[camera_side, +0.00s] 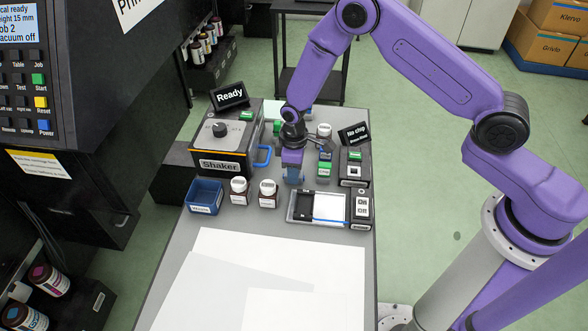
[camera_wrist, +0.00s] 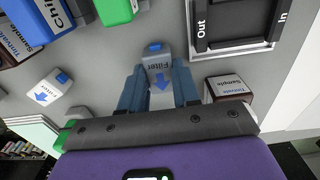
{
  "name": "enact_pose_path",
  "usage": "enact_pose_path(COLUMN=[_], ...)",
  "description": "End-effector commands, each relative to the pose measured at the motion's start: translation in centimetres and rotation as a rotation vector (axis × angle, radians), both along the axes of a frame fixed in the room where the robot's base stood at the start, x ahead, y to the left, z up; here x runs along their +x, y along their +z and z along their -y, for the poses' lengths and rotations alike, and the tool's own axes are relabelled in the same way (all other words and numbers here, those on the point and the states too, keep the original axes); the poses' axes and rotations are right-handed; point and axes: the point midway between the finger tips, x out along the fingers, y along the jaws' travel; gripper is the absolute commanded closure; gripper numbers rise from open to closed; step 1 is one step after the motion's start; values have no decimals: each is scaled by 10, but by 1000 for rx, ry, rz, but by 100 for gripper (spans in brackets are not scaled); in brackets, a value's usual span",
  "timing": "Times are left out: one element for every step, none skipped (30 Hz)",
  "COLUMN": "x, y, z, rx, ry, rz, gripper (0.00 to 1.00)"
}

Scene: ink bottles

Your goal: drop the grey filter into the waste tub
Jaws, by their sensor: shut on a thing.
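My gripper (camera_side: 292,176) points down at the worktable, to the right of the Shaker. I cannot tell whether the filter touches the table. In the side view the fingers hide it. The waste tub (camera_side: 205,196) is a small open blue box on the table, left of my gripper. The wrist view does not show the tub.
The Shaker (camera_side: 222,146) is behind the tub. A chip tray (camera_side: 318,219) lies front right. Another filter (camera_wrist: 49,92), whitish, lies nearby. White sheets cover the table's front.

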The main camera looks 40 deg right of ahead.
Motion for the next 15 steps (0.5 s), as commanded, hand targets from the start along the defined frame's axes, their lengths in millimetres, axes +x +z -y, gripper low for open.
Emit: enact_pose_path(x=[0,0,0,0,0,0,0,0,0,0,0,0,0,0,0], y=[-2,-2,-3,-2,-2,-2,-2,-2,-2,-2,-2,-2,-2,-2,-1], z=[0,0,0,0,0,0,0,0,0,0,0,0,0,0,0], rx=[0,0,0,1,1,1,1,1,0,0,0,0,0,0,1], ry=[0,0,0,1,1,0,0,0,0,0,0,0,0,0,0], rz=[0,0,0,1,1,1,1,1,0,0,0,0,0,0,1], gripper=[99,99,66,56,46,44,44,44,44,44,44,44,44,44,44])
